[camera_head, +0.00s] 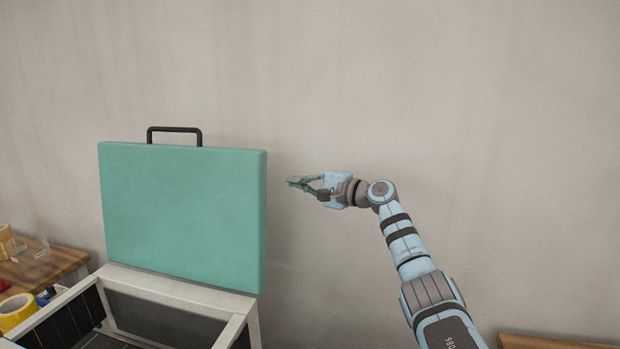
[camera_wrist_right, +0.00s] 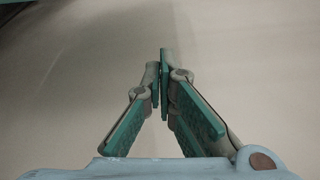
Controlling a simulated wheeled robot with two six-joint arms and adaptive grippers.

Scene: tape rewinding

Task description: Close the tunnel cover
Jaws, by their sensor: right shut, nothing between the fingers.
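The tunnel cover (camera_head: 183,212) is a teal panel standing upright, open, at the back of a white-framed box, the tunnel (camera_head: 172,291). A dark handle (camera_head: 175,130) sits on the cover's top edge. My right gripper (camera_head: 290,182) is to the right of the cover, at about the height of its upper half, pointing left. It is shut and empty; its teal fingers meet in the right wrist view (camera_wrist_right: 163,55). I cannot tell how far in depth it is from the cover. My left gripper is not in view.
A wooden surface (camera_head: 70,262) at the left holds yellow tape rolls (camera_head: 16,311) and a clear item (camera_head: 32,255). Another wooden edge (camera_head: 555,343) shows at the lower right. A plain wall (camera_head: 420,80) stands behind. The space right of the cover holds only my right arm.

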